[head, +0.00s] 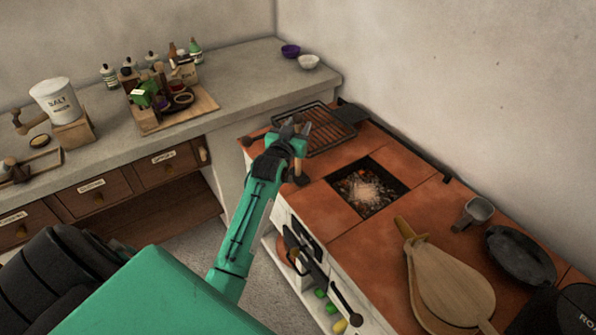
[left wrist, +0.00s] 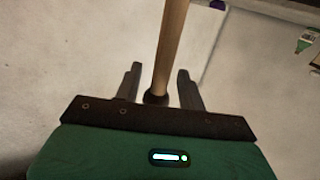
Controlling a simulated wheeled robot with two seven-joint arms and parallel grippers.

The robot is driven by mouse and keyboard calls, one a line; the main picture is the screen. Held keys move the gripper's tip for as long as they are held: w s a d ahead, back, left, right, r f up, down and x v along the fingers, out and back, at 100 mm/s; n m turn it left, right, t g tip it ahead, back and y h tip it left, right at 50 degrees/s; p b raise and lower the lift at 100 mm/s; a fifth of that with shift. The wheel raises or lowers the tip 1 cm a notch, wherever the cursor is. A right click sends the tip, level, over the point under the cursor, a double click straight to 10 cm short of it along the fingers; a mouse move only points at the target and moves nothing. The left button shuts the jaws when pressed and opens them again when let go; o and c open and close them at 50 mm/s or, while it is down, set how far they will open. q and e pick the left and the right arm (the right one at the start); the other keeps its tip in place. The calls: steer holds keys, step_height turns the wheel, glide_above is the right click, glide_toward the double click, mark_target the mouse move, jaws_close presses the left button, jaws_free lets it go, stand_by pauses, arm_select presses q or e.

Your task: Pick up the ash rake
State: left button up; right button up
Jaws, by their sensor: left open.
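My left gripper (head: 296,128) is above the near edge of the red-tiled hearth top, close to the grill rack. Its jaws are open. In the left wrist view, a round wooden handle with a dark collar, apparently the ash rake (left wrist: 171,45), runs down between the two spread fingers (left wrist: 158,88), with gaps on both sides. In the head view, a short piece of wood with a dark end (head: 299,167) shows just beside the gripper. The rest of it is hidden by the gripper, and I see no rake head. My right gripper is not in view.
A grill rack (head: 325,128) lies behind the gripper. A square fire pit with embers (head: 367,188) is open to the right. Bellows (head: 450,285), a metal cup (head: 476,212) and a black pan (head: 520,257) stand farther right. A cluttered counter (head: 236,88) is at the left.

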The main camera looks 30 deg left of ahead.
arm_select(q)
steer(key=shift+w, duration=0.2)
jaws_close()
steer(key=shift+r, duration=0.1)
